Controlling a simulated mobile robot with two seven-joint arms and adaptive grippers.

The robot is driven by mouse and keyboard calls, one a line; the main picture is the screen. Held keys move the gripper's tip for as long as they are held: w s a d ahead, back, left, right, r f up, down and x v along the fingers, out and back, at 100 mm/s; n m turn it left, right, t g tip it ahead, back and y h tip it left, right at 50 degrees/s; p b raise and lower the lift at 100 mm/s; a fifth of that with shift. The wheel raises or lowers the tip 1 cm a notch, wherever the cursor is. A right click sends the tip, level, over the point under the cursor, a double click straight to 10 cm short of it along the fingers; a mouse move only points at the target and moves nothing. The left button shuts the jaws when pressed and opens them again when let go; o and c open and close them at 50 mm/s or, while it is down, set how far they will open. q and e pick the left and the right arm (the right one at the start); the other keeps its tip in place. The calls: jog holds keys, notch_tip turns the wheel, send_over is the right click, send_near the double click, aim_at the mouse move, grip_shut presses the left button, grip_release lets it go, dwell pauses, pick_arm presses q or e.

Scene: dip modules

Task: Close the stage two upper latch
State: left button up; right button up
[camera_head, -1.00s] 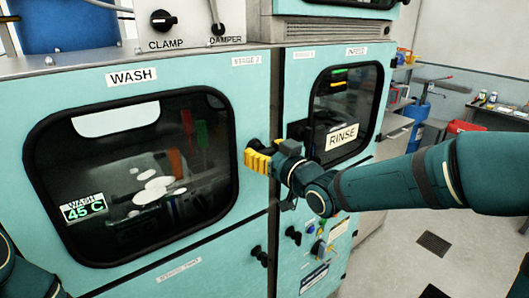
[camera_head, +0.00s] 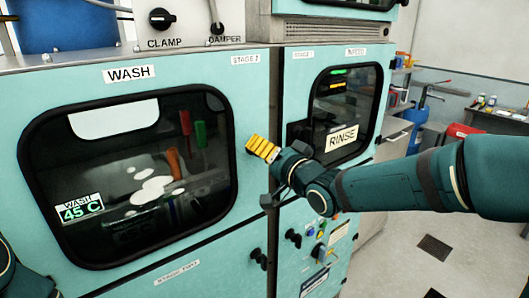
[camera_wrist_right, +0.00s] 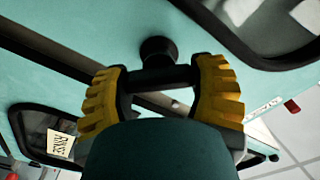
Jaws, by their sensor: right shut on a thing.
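The upper latch (camera_wrist_right: 157,50) is a black round knob with a black crossbar, at the seam beside the wash door (camera_head: 245,100). In the right wrist view the crossbar lies between the yellow ribbed fingers of my right gripper (camera_wrist_right: 158,88), which is shut on it. In the head view my right gripper (camera_head: 262,147) is at the door's right edge, fingers tilted, and hides the latch. A small stage label (camera_head: 245,60) sits above on the door; its number is hard to read. My left gripper is out of view.
Lower black latches (camera_head: 258,257) sit near the seam, below my right gripper. The rinse window (camera_head: 345,105) is right of the seam, with my right arm in front of its lower part. Small knobs and buttons (camera_head: 320,250) are below. Open floor (camera_head: 400,240) lies at the right.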

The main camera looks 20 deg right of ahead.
jog(key=m, duration=0.3)
jog(key=shift+f+m+p, duration=0.1)
jog(key=shift+m+p, duration=0.2)
jog(key=shift+m, duration=0.1)
jog(key=m+p, duration=0.1)
jog(key=m, duration=0.3)
jog(key=shift+m, duration=0.3)
jog(key=shift+f, duration=0.1)
jog(key=o, duration=1.2)
jog(key=v, duration=1.2)
